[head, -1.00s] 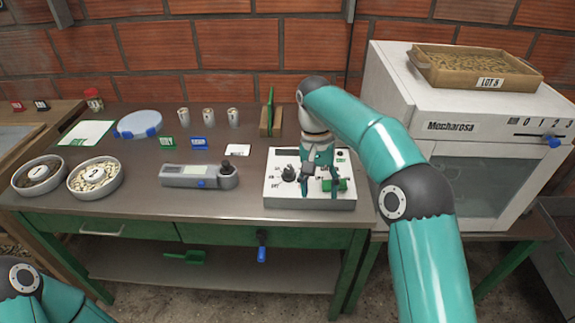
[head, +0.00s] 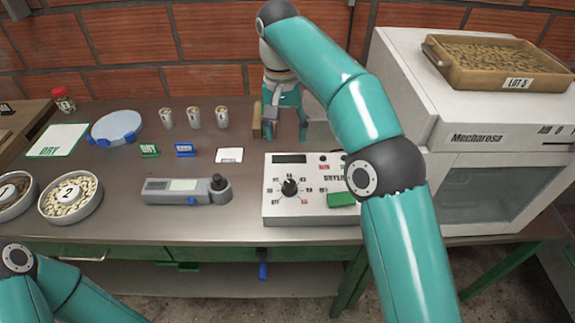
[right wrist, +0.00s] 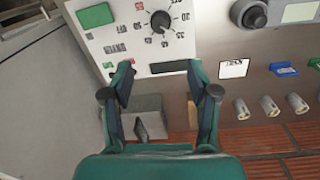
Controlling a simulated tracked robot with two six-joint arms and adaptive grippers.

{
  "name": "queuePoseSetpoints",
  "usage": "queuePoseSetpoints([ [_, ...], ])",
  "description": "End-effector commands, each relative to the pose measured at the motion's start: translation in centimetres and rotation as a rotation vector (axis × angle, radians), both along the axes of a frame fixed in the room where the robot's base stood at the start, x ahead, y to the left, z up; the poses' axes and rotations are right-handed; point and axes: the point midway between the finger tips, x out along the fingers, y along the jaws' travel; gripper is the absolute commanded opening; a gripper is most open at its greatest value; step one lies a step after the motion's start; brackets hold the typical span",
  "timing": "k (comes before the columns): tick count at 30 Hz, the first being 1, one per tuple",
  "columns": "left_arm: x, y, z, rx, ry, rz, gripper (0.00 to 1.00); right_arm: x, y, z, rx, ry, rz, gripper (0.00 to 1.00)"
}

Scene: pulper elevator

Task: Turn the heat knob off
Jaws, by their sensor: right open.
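The white control box (head: 312,215) stands on the bench with a dark display (head: 289,159) and a green button (head: 342,199). Its black round knob (head: 290,187) has printed marks around it; I cannot tell exactly which mark it points at. In the right wrist view the knob (right wrist: 160,20) is at the top, beyond my fingers. My right gripper (head: 286,131) is open and empty behind the box's back edge, apart from the knob. In the right wrist view its fingers (right wrist: 162,85) are spread. My left gripper is out of view; only part of that arm shows at lower left.
A grey device with a black knob (head: 185,190) lies left of the box. Small cups (head: 194,117) and green and blue tags stand behind it. A white oven (head: 495,150) with a tray (head: 500,68) on top stands at right. A wooden block (head: 257,122) is beside my right gripper.

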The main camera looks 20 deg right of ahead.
Motion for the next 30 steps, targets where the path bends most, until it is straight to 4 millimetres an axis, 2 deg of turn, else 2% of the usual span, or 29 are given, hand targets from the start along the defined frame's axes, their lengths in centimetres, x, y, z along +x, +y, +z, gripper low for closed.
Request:
queuePoseSetpoints([
  [5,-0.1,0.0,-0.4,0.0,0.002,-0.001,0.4,-0.2,-0.4,-0.7,0.0,0.001,-0.007,0.6],
  [8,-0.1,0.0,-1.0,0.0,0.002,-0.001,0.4,-0.3,-0.8,-1.9,0.0,0.002,-0.013,0.6],
  [18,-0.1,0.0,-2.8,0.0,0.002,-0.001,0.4,-0.6,-1.4,-8.6,0.0,0.005,-0.018,0.6],
  [24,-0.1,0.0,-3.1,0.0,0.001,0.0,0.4,-0.7,-1.6,-12.6,0.0,0.005,-0.019,0.6],
  [30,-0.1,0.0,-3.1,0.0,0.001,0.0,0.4,-0.8,-1.7,-15.5,0.0,0.003,-0.02,0.6],
])
